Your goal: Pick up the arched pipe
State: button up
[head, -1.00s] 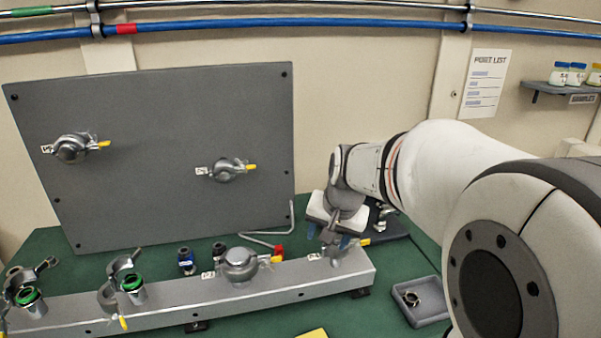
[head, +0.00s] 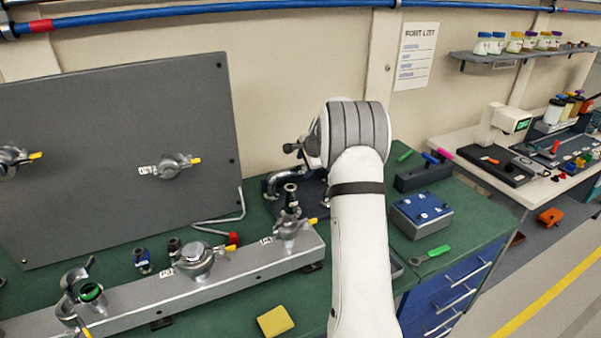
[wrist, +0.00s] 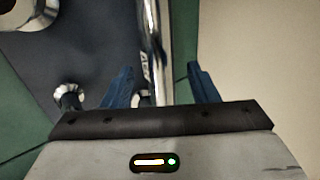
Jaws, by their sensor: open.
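The arched pipe (head: 285,176) is shiny chrome and stands on a dark pad behind the rail, partly hidden by my arm in the head view. In the wrist view the pipe (wrist: 152,40) runs from the top edge down between my two blue fingers. My gripper (wrist: 162,85) is open, with a finger on each side of the pipe and gaps showing. The pipe appears nearer the left finger. I cannot tell how far the fingertips are from it in depth.
A grey rail (head: 225,275) with clamps stands in front of the pad. A grey upright panel (head: 110,200) is at left. A blue-grey box (head: 421,215) and a dark holder (head: 424,176) stand to the right. A yellow block (head: 275,321) lies in front of the rail.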

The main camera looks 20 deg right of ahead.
aim_at(300, 172)
jog(key=shift+p+x, duration=0.95)
jog(key=shift+x, duration=2.15)
jog(key=shift+s+f, duration=0.1)
jog(key=shift+c, duration=0.4)
jog(key=c, duration=1.1)
